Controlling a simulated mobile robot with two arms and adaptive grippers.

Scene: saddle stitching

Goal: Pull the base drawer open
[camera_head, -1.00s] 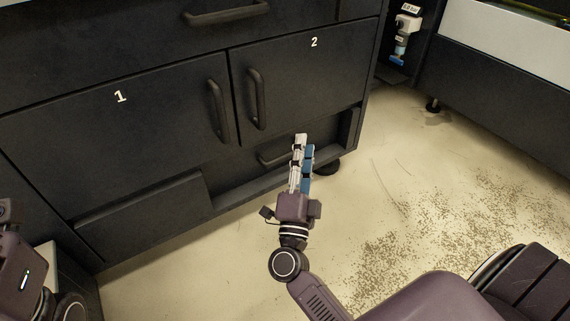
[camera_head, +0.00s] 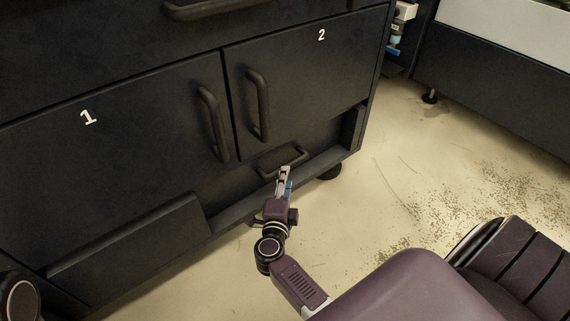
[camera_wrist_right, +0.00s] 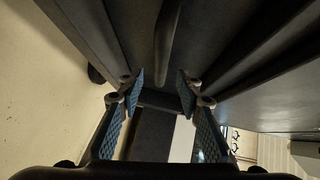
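The base drawer (camera_head: 325,138) is a dark front set back at the bottom of the black cabinet, below door 2. It looks shut. Its dark bar handle (camera_head: 266,163) stands out from it. My right gripper (camera_head: 284,178) is just in front of and below this handle, pointing at it. In the right wrist view, the right gripper (camera_wrist_right: 160,92) is open, its two blue-padded fingers apart. A dark bar, likely the handle (camera_wrist_right: 168,45), runs ahead of and between the fingertips; contact cannot be told. My left gripper is out of view.
Door 1 (camera_head: 120,150) and door 2 (camera_head: 320,75) have upright bar handles just above. A ledge (camera_head: 315,173) runs along the cabinet bottom below the drawer. The pale floor (camera_head: 400,170) in front is clear.

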